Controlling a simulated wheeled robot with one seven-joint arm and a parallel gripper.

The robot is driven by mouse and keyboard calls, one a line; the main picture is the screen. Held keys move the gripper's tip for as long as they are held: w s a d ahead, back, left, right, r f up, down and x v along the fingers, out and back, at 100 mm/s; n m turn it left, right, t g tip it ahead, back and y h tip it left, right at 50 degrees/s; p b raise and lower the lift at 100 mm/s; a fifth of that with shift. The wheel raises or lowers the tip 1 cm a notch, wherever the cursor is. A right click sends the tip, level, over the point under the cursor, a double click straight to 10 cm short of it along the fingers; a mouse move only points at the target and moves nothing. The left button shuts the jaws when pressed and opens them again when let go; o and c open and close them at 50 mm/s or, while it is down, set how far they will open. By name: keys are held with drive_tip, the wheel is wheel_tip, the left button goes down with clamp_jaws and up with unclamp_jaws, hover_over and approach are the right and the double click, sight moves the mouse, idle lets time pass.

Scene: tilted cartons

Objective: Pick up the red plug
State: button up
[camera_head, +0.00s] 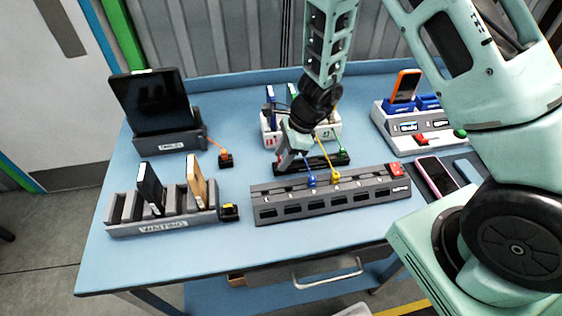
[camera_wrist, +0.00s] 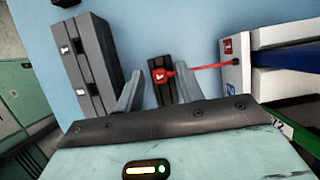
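The red plug (camera_wrist: 162,75) sits on a dark narrow rack (camera_wrist: 163,92) in the wrist view, with a red cable running right to a white box (camera_wrist: 232,75) with a red label. My gripper (camera_wrist: 161,84) is open, with one finger on each side of the plug and visible gaps to both. In the head view my gripper (camera_head: 287,158) points down at the left end of the black rack (camera_head: 325,163), in front of the white cable box (camera_head: 327,135). The red plug is hidden there behind my gripper.
A grey power strip (camera_head: 330,200) with a red switch (camera_head: 396,169) lies in front, with blue (camera_head: 312,181) and yellow (camera_head: 335,176) plugs at its back edge. A green plug (camera_head: 342,151) is at the rack's right. A phone rack (camera_head: 165,225) and a tablet dock (camera_head: 168,138) stand left.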

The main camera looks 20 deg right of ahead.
clamp_jaws()
wheel_tip(320, 180, up, 10)
drive_tip(key=shift+p, duration=0.3)
drive_tip(key=shift+r+p, duration=0.7)
drive_tip(key=shift+r, duration=0.05)
idle(0.8)
drive_tip(key=shift+r+p, duration=1.4)
drive_tip(key=shift+r, duration=0.1)
